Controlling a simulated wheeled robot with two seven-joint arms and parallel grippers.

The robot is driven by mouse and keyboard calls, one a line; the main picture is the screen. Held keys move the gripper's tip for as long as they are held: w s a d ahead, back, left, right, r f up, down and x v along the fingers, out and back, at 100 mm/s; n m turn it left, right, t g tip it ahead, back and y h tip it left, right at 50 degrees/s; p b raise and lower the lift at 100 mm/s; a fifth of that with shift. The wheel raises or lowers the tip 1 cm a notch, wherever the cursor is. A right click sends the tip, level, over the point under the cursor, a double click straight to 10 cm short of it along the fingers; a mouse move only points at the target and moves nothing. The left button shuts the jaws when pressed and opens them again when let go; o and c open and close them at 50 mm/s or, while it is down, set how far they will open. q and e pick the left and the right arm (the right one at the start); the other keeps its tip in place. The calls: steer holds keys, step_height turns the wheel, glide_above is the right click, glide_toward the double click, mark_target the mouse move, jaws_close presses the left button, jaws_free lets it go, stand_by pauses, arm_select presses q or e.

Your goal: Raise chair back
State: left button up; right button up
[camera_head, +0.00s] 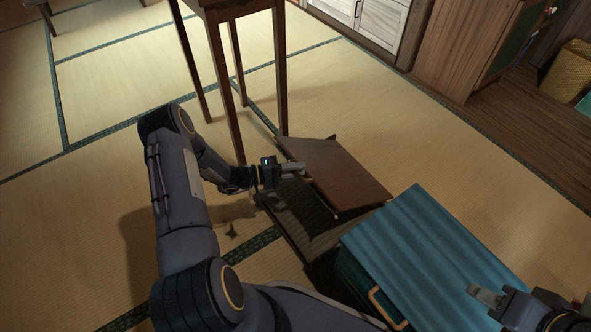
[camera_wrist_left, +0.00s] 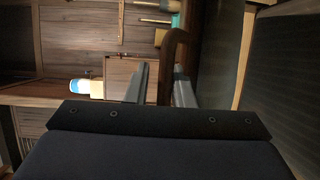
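The low floor chair lies in the middle of the head view. Its brown wooden back (camera_head: 345,178) is tilted low over the dark seat (camera_head: 300,222), which is partly hidden beneath it. My left gripper (camera_head: 296,167) is at the back's left edge. In the left wrist view its two fingers (camera_wrist_left: 162,88) are apart, with a dark brown curved edge (camera_wrist_left: 170,60) between them. A gap shows beside the left finger, and I cannot tell whether the other touches. My right gripper (camera_head: 484,296) is at the lower right, above the blue-topped box; its opening is unclear.
A blue-topped box (camera_head: 430,250) with a handle stands right beside the chair, at the front. A tall wooden stand (camera_head: 215,60) with thin legs rises behind my left arm. A wooden cabinet (camera_head: 455,50) and a basket (camera_head: 568,75) are at the back right.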

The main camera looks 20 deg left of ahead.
arm_select(q)
jaws_close()
steer(key=shift+r, duration=0.1)
